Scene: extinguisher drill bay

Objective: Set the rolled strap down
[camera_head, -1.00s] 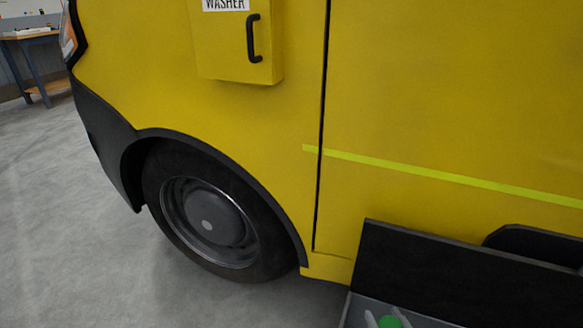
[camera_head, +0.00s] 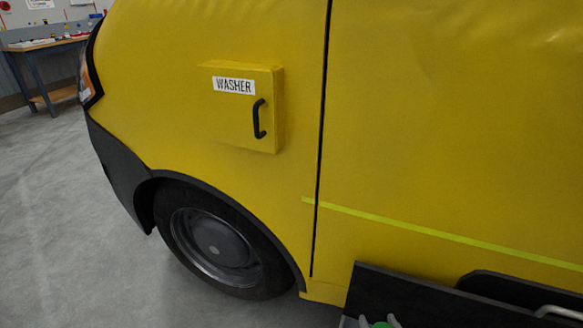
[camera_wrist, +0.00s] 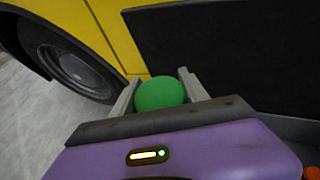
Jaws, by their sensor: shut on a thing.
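My gripper (camera_wrist: 159,86) is shut on a round green thing, which I take to be the rolled strap (camera_wrist: 160,94). The strap sits between the two grey fingers in the wrist view. In the head view only the top of the strap (camera_head: 381,325) and the tips of my gripper (camera_head: 379,321) show at the bottom edge. A black panel (camera_wrist: 225,50) stands just beyond the fingers. I cannot tell whether the strap touches any surface below; its underside is hidden.
A yellow vehicle (camera_head: 420,130) fills most of the head view, with a washer box (camera_head: 225,115) and black handle (camera_head: 259,118). Its wheel (camera_head: 215,245) is at lower left. A workbench (camera_head: 50,60) stands far left. An orange thing (camera_wrist: 312,173) shows at the wrist view's corner.

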